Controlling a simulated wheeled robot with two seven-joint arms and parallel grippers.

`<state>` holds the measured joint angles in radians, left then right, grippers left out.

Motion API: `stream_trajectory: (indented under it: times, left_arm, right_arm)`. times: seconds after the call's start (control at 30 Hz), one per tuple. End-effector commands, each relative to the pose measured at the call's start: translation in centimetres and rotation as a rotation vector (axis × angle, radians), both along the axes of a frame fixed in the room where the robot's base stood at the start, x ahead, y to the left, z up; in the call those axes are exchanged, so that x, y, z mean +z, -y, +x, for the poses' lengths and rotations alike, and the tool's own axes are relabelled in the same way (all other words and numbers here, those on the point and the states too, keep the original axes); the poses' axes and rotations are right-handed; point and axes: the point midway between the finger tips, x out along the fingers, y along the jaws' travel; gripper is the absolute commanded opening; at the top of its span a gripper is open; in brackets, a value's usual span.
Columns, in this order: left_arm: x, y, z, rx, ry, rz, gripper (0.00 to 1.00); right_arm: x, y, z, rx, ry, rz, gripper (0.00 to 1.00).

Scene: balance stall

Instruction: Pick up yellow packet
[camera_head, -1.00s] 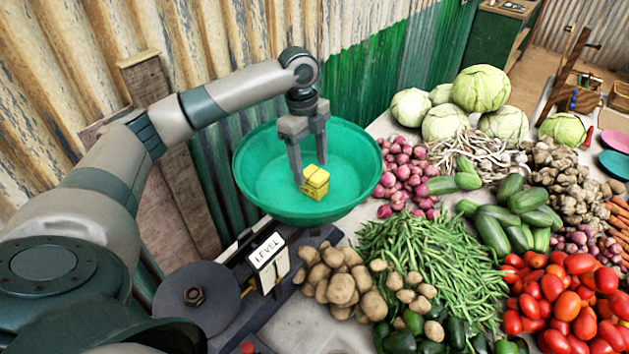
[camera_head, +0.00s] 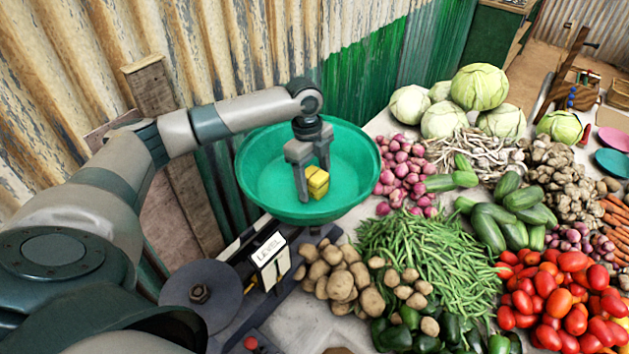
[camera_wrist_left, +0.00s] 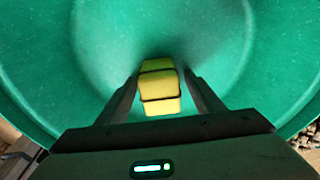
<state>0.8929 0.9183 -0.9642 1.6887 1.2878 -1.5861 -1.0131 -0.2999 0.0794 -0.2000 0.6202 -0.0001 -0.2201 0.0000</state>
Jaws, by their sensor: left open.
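The yellow packet (camera_head: 318,183) is a small block with dark bands, lying in the green bowl-shaped pan (camera_head: 262,172) of the scale. My left gripper (camera_head: 314,185) reaches down into the pan, open, with its fingers around the packet. In the left wrist view the packet (camera_wrist_left: 159,87) sits between the two open fingers (camera_wrist_left: 164,98), with a gap showing on each side. The green pan (camera_wrist_left: 100,50) fills most of that view. The near finger hides part of the packet in the head view. My right gripper is not in view.
The scale with its LEVEL plate (camera_head: 268,248) and a round grey disc (camera_head: 201,292) stands below the pan. Potatoes (camera_head: 340,280), green beans (camera_head: 425,260) and red onions (camera_head: 403,172) lie close to its right. A corrugated wall (camera_head: 240,50) rises behind.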

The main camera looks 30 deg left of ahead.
Motion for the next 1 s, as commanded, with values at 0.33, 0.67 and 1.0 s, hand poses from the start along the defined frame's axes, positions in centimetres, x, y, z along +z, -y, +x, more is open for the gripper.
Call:
stream_trajectory:
  times: [0.33, 0.67, 1.0]
  left_arm:
    - [0.0, 0.0, 0.0, 0.000, 0.000, 0.000, 0.51]
    - [0.1, 0.0, 0.0, 0.000, 0.000, 0.000, 0.07]
    - [1.4, 0.0, 0.1, 0.001, 0.003, -0.002, 0.07]
  right_arm:
    - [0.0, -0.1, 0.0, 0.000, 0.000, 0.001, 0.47]
    - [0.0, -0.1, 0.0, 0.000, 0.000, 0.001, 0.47]
    - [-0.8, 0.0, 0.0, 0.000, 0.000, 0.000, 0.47]
